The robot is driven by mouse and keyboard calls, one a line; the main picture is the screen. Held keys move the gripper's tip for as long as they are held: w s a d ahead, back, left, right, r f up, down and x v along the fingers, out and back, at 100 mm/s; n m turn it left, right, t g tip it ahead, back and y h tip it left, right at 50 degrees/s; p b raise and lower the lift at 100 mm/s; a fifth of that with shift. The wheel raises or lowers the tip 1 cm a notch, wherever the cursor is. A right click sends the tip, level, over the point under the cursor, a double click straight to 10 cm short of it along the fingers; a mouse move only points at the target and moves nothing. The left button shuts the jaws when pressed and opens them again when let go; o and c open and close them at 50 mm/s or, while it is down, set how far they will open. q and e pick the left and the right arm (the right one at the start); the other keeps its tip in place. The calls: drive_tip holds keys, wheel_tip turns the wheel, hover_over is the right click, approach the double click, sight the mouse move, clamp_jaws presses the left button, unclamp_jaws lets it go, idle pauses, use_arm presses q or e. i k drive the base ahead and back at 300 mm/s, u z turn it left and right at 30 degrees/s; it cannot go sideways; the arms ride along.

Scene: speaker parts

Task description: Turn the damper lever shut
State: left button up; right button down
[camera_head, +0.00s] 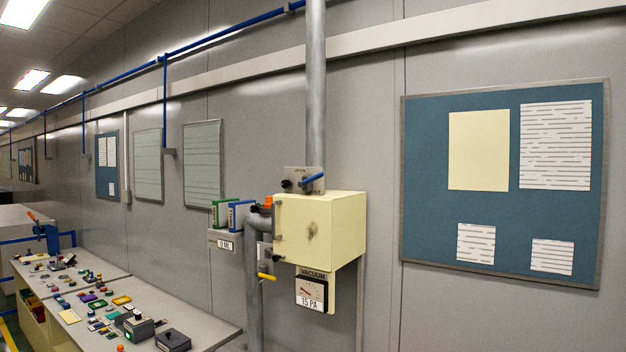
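A lever with a blue handle (313,179) sits on a small grey plate (293,174) marked OPEN, on the vertical grey duct (316,100) just above a cream box. It looks like the damper lever. Its handle points to the right, nearly level and tilted slightly up. A dark round knob (286,184) is on the plate to its left. A second lever with a yellow handle (266,277) is lower down, by the grey pipe. Neither of my grippers is in view.
The cream box (335,230) juts from the wall under the duct. A vacuum gauge (311,291) hangs below it, labelled 15 PA. A bench (205,332) with many small parts runs along the left. A blue board (500,215) is on the right wall.

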sight(301, 184)
drive_tip(key=z, duration=1.05)
drive_tip(key=k, duration=0.1)
drive_tip(key=u, duration=2.1)
drive_tip(key=i, duration=0.65)
drive_tip(key=z, duration=0.4)
drive_tip(key=i, duration=0.7)
drive_tip(key=z, duration=0.7)
